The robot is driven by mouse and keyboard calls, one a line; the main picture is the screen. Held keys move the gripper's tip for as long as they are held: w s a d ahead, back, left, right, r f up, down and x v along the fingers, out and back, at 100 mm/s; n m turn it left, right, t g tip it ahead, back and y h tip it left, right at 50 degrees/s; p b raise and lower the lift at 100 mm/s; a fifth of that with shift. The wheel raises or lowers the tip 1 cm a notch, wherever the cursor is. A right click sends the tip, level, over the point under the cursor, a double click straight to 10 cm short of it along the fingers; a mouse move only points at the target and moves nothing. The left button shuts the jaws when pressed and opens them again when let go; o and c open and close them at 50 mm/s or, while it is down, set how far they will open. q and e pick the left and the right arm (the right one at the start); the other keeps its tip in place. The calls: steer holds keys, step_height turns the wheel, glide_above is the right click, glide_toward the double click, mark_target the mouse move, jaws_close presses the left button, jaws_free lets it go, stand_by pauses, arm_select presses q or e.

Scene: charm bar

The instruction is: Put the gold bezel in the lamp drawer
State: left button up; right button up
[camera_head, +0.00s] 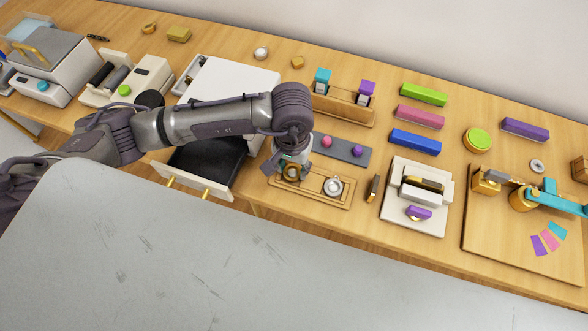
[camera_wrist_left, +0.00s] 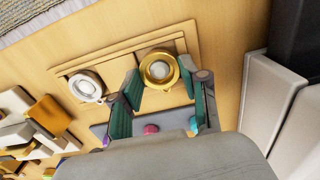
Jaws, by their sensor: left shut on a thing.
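The gold bezel (camera_wrist_left: 158,68) is a round gold ring in the right recess of a wooden two-place tray (camera_wrist_left: 110,62). In the head view the gold bezel (camera_head: 291,173) is partly covered by my left gripper (camera_head: 287,163). My left gripper (camera_wrist_left: 167,88) points down from above and is shut on the gold bezel, with a finger on either side. The drawer that stands open (camera_head: 190,184) has a pale front, gold handles and a dark, empty-looking inside. It lies left of the gripper, under the white cabinet (camera_head: 250,75).
A silver bezel (camera_head: 333,187) sits in the tray's other recess. A grey mat (camera_head: 343,150) with pink and purple beads lies behind the tray. A white press (camera_head: 417,196) stands to the right. My left forearm passes above the open drawer and cabinet.

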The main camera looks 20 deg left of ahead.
mark_target(292, 172)
arm_select(q)
steer(key=shift+r+p, duration=0.7)
steer(key=shift+r, duration=1.8)
